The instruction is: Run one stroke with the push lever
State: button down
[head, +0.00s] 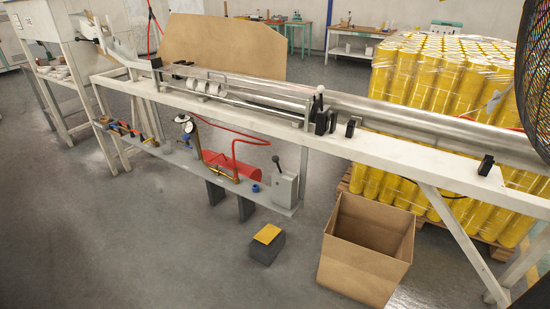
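A lever with a white ball knob (320,89) stands upright on the white machine bench (420,155), beside several black blocks at the front of the long metal tube (400,115). A second lever with a black knob (276,159) rises from a grey box (286,187) on the lower shelf and leans slightly left. I cannot tell from the picture which of the two is the push lever. Several white rolls (210,87) sit in the trough left of the white-knobbed lever. My gripper is not in view, and nothing is seen touching either lever.
An open cardboard box (365,245) and a dark block with a yellow top (267,240) are on the floor in front. A pallet of wrapped yellow rolls (440,85) stands behind the bench. A black mesh fan (537,75) is at the right edge. The front left floor is clear.

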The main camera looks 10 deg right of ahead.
aim_at(275, 159)
jog(key=j+u, duration=0.15)
jog(key=u, duration=0.25)
jog(key=i+u, duration=0.15)
jog(key=u, duration=0.25)
jog(key=i+j+u, duration=0.1)
jog(key=u, duration=0.35)
jog(key=i+j, duration=0.1)
jog(key=i, duration=0.35)
jog(key=i+z, duration=0.15)
jog(key=z, duration=0.2)
jog(key=i+z, duration=0.15)
jog(key=z, duration=0.2)
jog(key=i+z, duration=0.15)
jog(key=z, duration=0.2)
jog(key=i+z, duration=0.1)
jog(key=z, duration=0.2)
jog(key=i+z, duration=0.25)
jog(key=i+l+u, duration=0.1)
jog(key=u, duration=0.3)
jog(key=i+l+u, duration=0.15)
jog(key=u, duration=0.55)
